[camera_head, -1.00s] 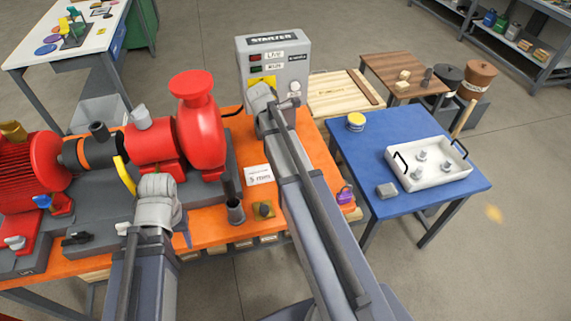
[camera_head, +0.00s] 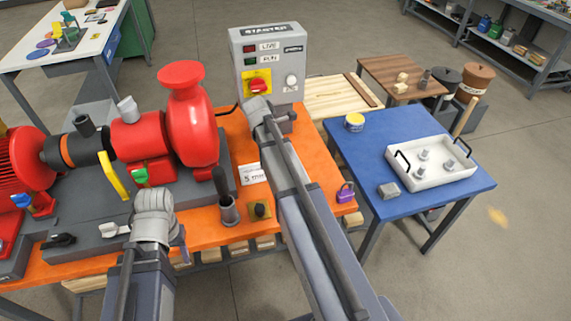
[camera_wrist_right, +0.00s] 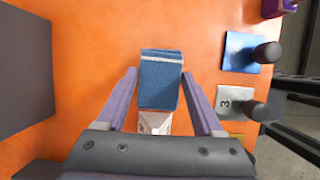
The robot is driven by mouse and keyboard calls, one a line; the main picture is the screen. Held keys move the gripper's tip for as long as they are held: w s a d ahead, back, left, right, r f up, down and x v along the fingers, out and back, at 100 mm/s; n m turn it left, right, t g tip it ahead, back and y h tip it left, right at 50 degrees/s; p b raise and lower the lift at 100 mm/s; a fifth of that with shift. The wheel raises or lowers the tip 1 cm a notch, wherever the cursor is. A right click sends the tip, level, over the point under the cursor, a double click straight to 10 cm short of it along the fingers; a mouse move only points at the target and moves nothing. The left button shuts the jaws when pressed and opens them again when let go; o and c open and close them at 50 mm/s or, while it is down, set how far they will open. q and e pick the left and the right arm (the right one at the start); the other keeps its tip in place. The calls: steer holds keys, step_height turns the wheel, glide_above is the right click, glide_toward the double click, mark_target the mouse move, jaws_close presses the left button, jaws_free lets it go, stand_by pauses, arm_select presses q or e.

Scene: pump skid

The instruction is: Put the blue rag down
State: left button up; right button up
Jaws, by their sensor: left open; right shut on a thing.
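The blue rag (camera_wrist_right: 160,82) shows in the right wrist view as a small blue folded block. It lies between the two fingers of my right gripper (camera_wrist_right: 160,98), which is shut on it, over the orange bench top (camera_wrist_right: 85,60). I cannot tell whether the rag touches the bench. In the head view my right arm reaches to the front of the starter box (camera_head: 268,65), and its fingers and the rag are hidden. My left gripper (camera_head: 155,215) is open in front of the red pump, its fingers mostly hidden by its own wrist.
The red pump (camera_head: 190,130) stands left of my right arm. A dark cup (camera_head: 229,212), a size card (camera_head: 252,174) and a purple padlock (camera_head: 345,192) are on the bench. Numbered tile (camera_wrist_right: 240,103) and blue tile (camera_wrist_right: 238,55) carry black knobs. A blue table (camera_head: 360,155) holds a white tray (camera_head: 430,178).

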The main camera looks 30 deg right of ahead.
arm_select(q)
steer(key=shift+f+b, duration=0.8)
steer(key=shift+f, duration=0.45)
arm_select(e)
steer(key=shift+f, duration=1.3)
steer(key=shift+f, duration=0.2)
arm_select(q)
steer(key=shift+f, duration=0.15)
arm_select(e)
steer(key=o, duration=1.2)
steer(key=shift+r, duration=0.1)
steer(key=shift+a+r+p, duration=0.15)
steer(key=shift+r+p, duration=0.45)
steer(key=shift+r, duration=0.1)
arm_select(q)
step_height(320, 180, up, 11)
steer(key=p, duration=1)
steer(key=shift+r, duration=0.2)
arm_select(e)
steer(key=v, duration=1)
steer(key=shift+a+r, duration=0.25)
steer(key=shift+r, duration=0.1)
